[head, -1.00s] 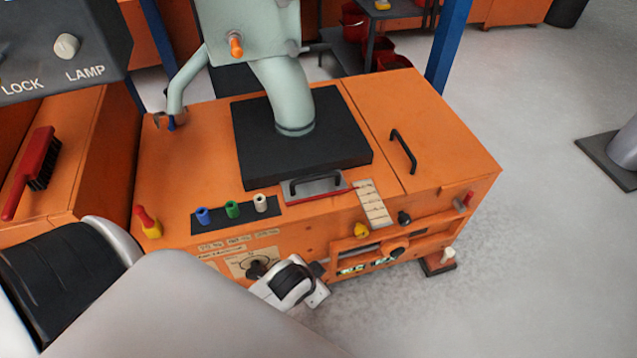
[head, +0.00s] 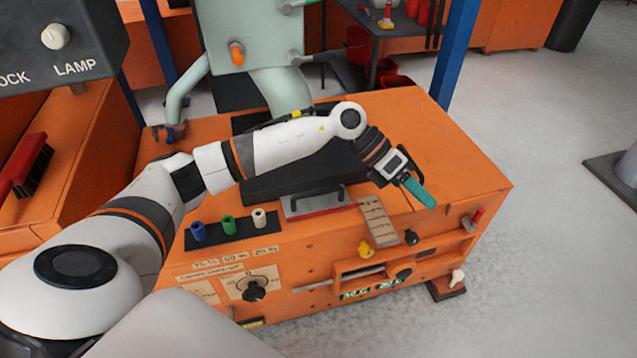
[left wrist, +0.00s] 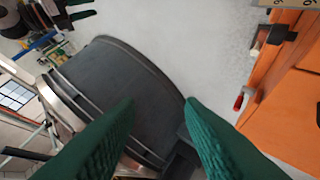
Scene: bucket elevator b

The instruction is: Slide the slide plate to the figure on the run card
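The slide plate (head: 318,206) looks to be the pale metal plate with a black bar handle and red front edge on the orange machine top. It sticks out from under the dark block in front of the pale green duct. A ruled scale strip (head: 378,221) lies to its right. My left gripper (head: 420,192) is above the machine top, right of the plate and apart from it. Its green fingers are spread and empty in the left wrist view (left wrist: 160,104). Small paper labels (head: 238,260) are on the front panel; I cannot tell which is the run card. My right gripper is out of view.
Blue, green and white knobs (head: 230,225) stand left of the plate. A black dial (head: 254,291) is on the front. The machine's right top is clear.

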